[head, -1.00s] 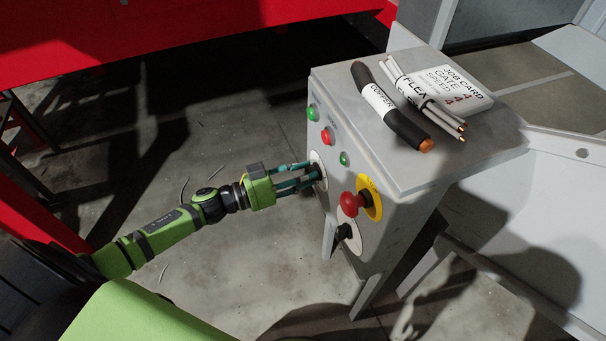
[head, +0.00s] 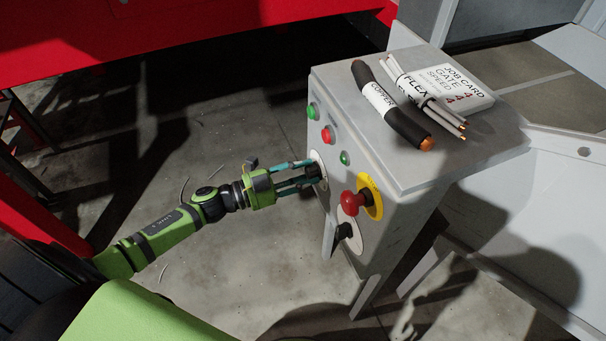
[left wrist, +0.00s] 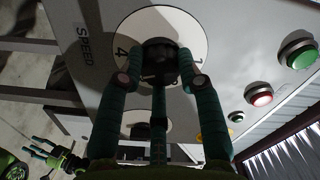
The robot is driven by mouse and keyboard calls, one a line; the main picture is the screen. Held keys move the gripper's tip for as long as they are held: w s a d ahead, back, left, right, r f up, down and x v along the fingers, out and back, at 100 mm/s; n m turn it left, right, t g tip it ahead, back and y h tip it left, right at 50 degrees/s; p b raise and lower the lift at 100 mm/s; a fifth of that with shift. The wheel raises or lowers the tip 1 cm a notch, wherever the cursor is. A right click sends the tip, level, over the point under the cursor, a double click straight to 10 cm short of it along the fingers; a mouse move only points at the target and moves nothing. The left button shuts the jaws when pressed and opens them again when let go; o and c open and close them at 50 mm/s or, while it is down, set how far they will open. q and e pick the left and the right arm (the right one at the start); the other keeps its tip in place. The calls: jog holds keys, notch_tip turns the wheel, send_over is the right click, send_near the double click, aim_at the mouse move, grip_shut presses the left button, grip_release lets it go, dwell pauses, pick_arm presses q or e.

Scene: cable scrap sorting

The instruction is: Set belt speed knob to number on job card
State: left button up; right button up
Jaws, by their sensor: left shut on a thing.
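The grey control box has a white dial (left wrist: 190,32) marked SPEED, with the figures 4 and 1 partly in view. A black knob (left wrist: 158,62) sits at its centre. My left gripper (head: 314,172) is shut on this knob, its teal fingers around it in the left wrist view (left wrist: 158,78). The fingers and knob hide the pointer and part of the dial. The job card (head: 455,85) lies on the box top; its red marks are too small to read surely. My right gripper (left wrist: 38,147) shows small at lower left in the wrist view, fingers apart and empty.
Green and red buttons (head: 327,135) sit above the dial. A red mushroom button (head: 350,203) on a yellow ring and a lower black switch (head: 345,231) are close below. A copper cable piece (head: 390,105) and flex cables (head: 425,95) lie on top.

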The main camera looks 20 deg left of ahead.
pick_arm(q)
jog(key=shift+m, duration=1.2)
jog(key=shift+m+b, duration=0.4)
jog(key=shift+m, duration=0.5)
pick_arm(e)
jog(key=shift+w+a+r+t, duration=0.15)
jog(key=shift+w+t, duration=0.25)
jog(key=shift+w, duration=1.25)
pick_arm(q)
jog(key=o, duration=1.2)
jog(key=shift+c, duration=0.2)
